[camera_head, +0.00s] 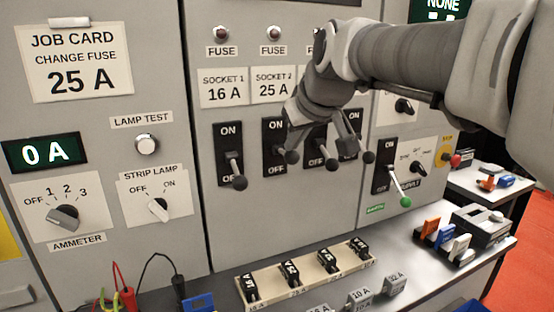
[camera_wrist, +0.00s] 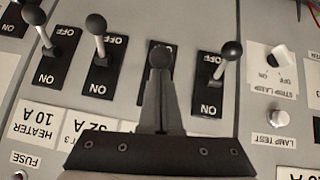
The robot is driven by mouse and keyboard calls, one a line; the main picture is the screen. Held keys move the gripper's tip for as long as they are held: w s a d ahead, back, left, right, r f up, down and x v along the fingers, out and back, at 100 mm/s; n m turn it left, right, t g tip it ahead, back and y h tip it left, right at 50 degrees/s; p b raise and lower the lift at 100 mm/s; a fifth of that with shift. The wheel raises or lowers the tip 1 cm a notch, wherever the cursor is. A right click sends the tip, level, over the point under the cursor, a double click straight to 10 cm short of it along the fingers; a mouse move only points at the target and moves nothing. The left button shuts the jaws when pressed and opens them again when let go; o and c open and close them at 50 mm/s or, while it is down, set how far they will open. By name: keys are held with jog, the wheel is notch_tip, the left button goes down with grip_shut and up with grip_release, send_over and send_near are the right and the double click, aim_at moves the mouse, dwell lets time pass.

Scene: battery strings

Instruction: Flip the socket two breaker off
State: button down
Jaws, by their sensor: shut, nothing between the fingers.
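The socket 2 breaker (camera_head: 270,134) is a black plate marked ON at the top and OFF at the bottom, under the SOCKET 2 25 A label (camera_head: 273,85). Its round black knob (camera_head: 292,157) shows below my gripper (camera_head: 297,138). In the wrist view, upside down, my gripper (camera_wrist: 160,85) is shut, with nothing held. Its fingertips are at the socket 2 knob (camera_wrist: 160,56) and overlap it in the picture. I cannot tell whether they touch it. The fingers hide most of that plate and the lever, so its exact setting is unclear.
The socket 1 breaker (camera_head: 223,140), its lever down, stands left of it. Two more levered breakers stand right, their knobs (camera_head: 331,164) (camera_head: 368,157) close by. A green-knobbed supply switch (camera_head: 405,202) is further right. Below, the bench holds a fuse tray (camera_head: 276,294).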

aim_at(293, 158)
jog(key=shift+s+d+f+t+y+b, duration=0.1)
jog(key=shift+s+f+t+y+b, duration=0.4)
jog(key=shift+b, duration=1.15)
jog(key=shift+d+f+t+y+b, duration=0.1)
jog(key=shift+f+t+b, duration=0.8)
jog(key=shift+b, duration=0.75)
jog(key=shift+s+f+b, duration=0.15)
jog(key=shift+f+b, duration=1.35)
jog(key=shift+b, duration=0.65)
